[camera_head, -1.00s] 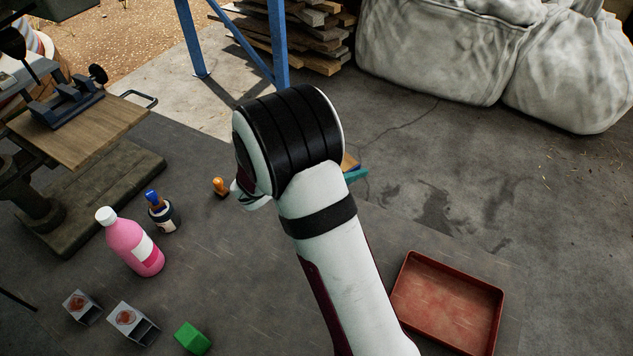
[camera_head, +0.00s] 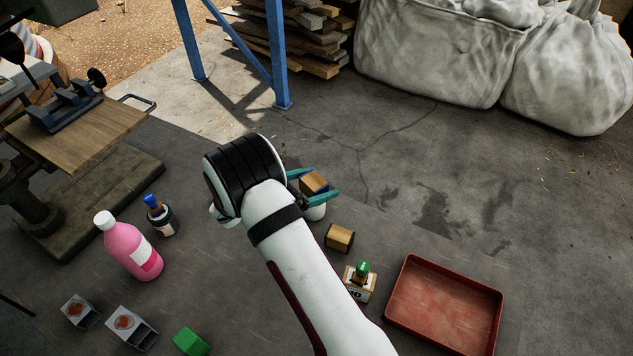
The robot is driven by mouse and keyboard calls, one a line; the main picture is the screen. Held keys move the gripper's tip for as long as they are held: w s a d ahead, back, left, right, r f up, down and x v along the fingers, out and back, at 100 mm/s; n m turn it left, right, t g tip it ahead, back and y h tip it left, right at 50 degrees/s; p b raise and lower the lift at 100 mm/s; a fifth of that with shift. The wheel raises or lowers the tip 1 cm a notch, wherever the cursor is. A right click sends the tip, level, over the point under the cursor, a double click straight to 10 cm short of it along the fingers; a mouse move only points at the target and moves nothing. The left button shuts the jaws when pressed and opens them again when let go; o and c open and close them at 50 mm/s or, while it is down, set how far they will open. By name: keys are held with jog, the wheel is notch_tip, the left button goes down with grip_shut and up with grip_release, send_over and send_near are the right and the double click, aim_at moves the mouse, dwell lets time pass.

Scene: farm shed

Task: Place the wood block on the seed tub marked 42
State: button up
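My gripper (camera_head: 314,183) has teal fingers, one on each side of a wood block (camera_head: 315,181), and appears shut on it. The block is held above or just in front of a small whitish round thing (camera_head: 316,213); I cannot tell whether they touch. No number 42 is readable in view. A box-like holder with a white label and a green knob (camera_head: 361,281) stands nearer, its marking too small to be sure of. A second wood-coloured block (camera_head: 339,238) lies beside my gripper.
A red tray (camera_head: 445,305) lies at right. A blue frame post (camera_head: 280,65) and white sacks (camera_head: 440,50) stand behind. The floor right of my gripper is clear.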

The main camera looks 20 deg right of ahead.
jog(key=shift+r, duration=0.15)
jog(key=v, duration=1.2)
jog(key=s+d+r+m+g+y, duration=0.3)
jog(key=s+d+r+m+g, duration=0.1)
jog(key=s+m, duration=0.45)
jog(key=s+d+r+m+g+y, duration=0.3)
jog(key=s+d+r+m, duration=0.1)
jog(key=s+m, duration=0.4)
jog(key=s+a+m+t+y, duration=0.1)
jog(key=s+a+m+y, duration=0.2)
jog(key=s, duration=0.4)
jog(key=s+a+r+m+y, duration=0.1)
jog(key=s+a+m+y, duration=0.2)
jog(key=s+m+y, duration=0.2)
jog(key=s+m, duration=0.2)
jog(key=m, duration=0.1)
jog(key=shift+a+t, duration=0.3)
jog(key=shift+t, duration=0.1)
jog(key=shift+r+m, duration=0.15)
jog(key=shift+m, duration=0.1)
